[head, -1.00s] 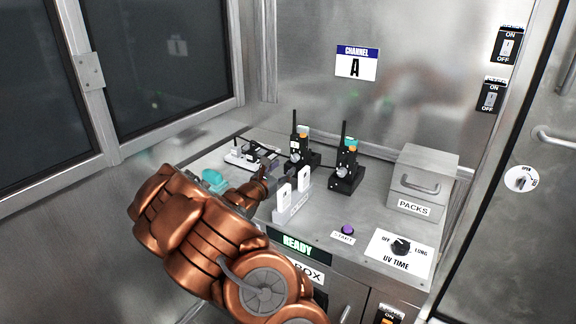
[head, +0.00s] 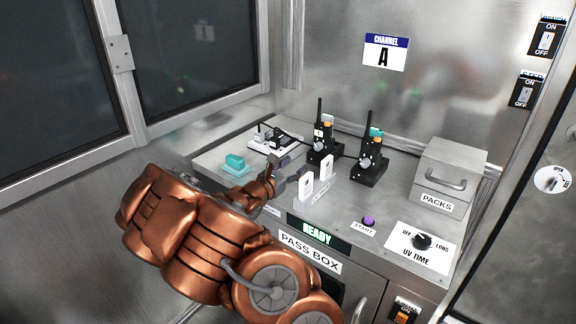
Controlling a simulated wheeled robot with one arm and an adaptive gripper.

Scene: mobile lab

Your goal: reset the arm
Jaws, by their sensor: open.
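My gripper (head: 287,174) is at the end of my copper-coloured arm, over the left part of the steel counter (head: 345,203). Its dark fingers are open, small in view and partly hidden by my wrist. They appear empty. They are just left of the white upright pieces in a small rack (head: 305,188), and I cannot tell whether they touch it. My arm crosses the lower left and hides the counter's front left edge.
Two black radios (head: 322,150) (head: 371,160) stand in chargers behind the gripper. A teal block (head: 235,162) and a white power strip (head: 274,139) lie to the left. A steel PACKS box (head: 447,178) stands right. The counter around the purple START button (head: 368,221) is clear.

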